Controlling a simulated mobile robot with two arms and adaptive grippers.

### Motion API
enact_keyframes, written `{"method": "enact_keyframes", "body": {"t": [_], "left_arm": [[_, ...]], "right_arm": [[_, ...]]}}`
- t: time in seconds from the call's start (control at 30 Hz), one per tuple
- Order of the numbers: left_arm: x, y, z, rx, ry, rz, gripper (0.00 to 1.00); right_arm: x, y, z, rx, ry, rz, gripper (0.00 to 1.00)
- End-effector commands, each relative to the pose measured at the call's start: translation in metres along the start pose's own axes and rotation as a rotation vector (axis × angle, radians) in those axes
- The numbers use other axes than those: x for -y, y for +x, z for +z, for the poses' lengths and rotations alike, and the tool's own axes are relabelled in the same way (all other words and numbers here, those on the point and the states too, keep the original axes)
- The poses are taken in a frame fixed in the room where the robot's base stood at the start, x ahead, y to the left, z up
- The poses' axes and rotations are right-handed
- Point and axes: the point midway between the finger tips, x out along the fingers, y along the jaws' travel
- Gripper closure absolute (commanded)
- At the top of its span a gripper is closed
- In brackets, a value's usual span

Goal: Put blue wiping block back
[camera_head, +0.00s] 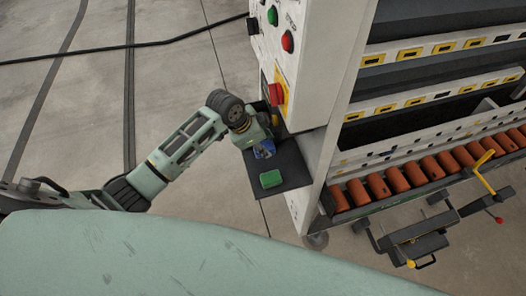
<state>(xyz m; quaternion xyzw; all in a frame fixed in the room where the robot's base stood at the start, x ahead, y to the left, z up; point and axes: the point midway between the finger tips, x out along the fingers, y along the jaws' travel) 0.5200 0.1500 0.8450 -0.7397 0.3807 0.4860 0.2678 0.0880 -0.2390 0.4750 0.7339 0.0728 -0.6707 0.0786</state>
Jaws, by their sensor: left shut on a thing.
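A blue wiping block (258,153) is at the back left of a small dark shelf (287,178) on the side of the washer. My left gripper (263,147) comes in from the left, over the shelf, and is shut on the blue block. The gripper partly hides the block, and I cannot tell whether the block touches the shelf. A green block (271,179) lies on the front part of the same shelf. My right gripper does not show.
The washer's white panel (305,50) rises right behind the shelf, with a red emergency button (275,94) close above my gripper. Orange rollers (415,172) line the washer's front at right. A black cable (120,47) crosses the open floor at left.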

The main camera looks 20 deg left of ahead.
Motion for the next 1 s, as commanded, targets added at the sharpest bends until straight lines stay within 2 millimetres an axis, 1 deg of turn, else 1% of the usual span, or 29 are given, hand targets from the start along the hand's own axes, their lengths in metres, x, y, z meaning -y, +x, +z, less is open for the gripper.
{"method": "enact_keyframes", "body": {"t": [0.03,0.27,0.4,0.53,0.9,0.93,1.0], "left_arm": [[-0.002,0.007,0.006,0.005,-0.003,0.004,0.94],[-0.002,0.025,0.013,0.004,-0.003,0.004,0.94],[-0.003,0.046,0.022,0.004,-0.003,0.004,0.94],[-0.002,0.053,0.021,0.002,-0.002,0.002,0.94],[-0.002,0.058,0.023,0.003,-0.001,0.001,0.94],[-0.002,0.058,0.023,0.003,-0.001,0.001,0.65],[-0.002,0.057,0.023,0.003,-0.001,0.001,0.59]], "right_arm": [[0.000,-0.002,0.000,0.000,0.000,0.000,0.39],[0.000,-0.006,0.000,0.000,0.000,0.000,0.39],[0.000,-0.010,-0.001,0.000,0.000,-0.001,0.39],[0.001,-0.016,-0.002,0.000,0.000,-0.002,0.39],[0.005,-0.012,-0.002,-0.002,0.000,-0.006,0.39],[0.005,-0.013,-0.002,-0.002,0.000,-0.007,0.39],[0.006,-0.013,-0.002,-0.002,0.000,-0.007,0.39]]}}
